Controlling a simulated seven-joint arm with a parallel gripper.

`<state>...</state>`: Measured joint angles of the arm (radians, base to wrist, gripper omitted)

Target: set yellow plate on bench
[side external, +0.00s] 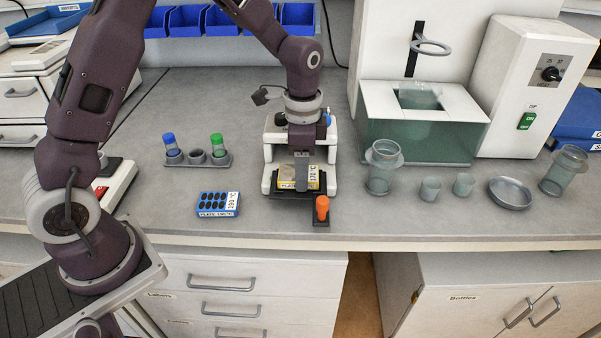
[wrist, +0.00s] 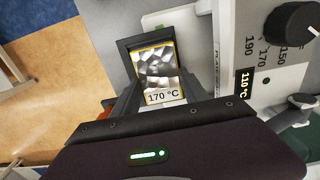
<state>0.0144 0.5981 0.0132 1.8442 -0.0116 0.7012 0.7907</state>
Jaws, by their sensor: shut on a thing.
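The yellow plate (side external: 311,178) sits at the front of a white press-like device, with a "170 °C" label on its right end. It also shows in the wrist view (wrist: 165,97), with a silvery faceted top, yellow edges and the same label, inside a dark frame. My gripper (side external: 302,184) is directly over the plate and shut on it. Its fingers hide part of the plate. I cannot tell whether the plate still rests in the device or is slightly raised. The grey bench (side external: 430,224) lies around the device.
A blue plate marked "190 °C" (side external: 213,204) lies on the bench to the left. An orange-knobbed part (side external: 322,208) stands at the device's front right. A tube rack (side external: 198,159) is behind left. Glass beakers (side external: 381,170) stand to the right. Bare bench lies between the blue plate and device.

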